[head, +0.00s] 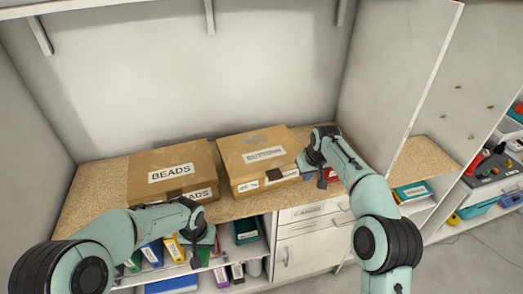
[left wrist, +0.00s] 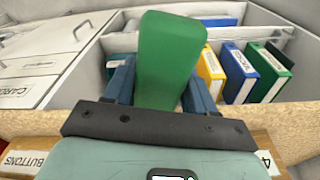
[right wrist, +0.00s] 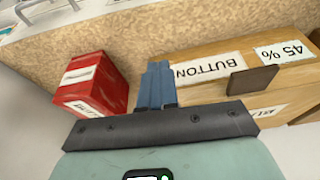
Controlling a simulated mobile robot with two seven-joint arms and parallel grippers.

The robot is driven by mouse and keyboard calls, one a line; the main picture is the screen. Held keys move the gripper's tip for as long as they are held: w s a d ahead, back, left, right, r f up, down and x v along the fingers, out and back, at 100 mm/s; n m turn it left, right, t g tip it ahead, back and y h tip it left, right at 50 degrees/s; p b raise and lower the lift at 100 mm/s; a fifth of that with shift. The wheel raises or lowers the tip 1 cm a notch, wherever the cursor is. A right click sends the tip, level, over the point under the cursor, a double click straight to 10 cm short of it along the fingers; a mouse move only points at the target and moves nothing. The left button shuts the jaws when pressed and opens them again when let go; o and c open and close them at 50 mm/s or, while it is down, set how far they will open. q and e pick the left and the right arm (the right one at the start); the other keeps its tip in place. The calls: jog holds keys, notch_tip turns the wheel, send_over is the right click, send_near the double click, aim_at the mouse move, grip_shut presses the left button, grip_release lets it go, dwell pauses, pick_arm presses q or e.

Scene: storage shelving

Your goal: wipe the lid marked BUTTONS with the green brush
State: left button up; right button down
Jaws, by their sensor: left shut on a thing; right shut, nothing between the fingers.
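The cardboard box with the lid marked BUTTONS (head: 240,145) stands on the speckled counter, right of the BEADS box. Its front, with a BUTTON label (right wrist: 208,67) and a dark brown patch, shows in the right wrist view. My left gripper (left wrist: 160,95) is shut on the green brush (left wrist: 168,55), seen as a broad green block between the fingers. My right gripper (right wrist: 155,85) is shut and empty, between the BUTTONS box and a red box.
The BEADS box (head: 150,160) stands left of the BUTTONS box. The red box (right wrist: 92,82) is near my right gripper. Binders (left wrist: 240,70) stand on the shelf below the counter (head: 95,200). White drawers (head: 310,230) are at the right. The back wall is bare.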

jog(key=shift+w+r, duration=0.1)
jog(key=shift+r, duration=2.25)
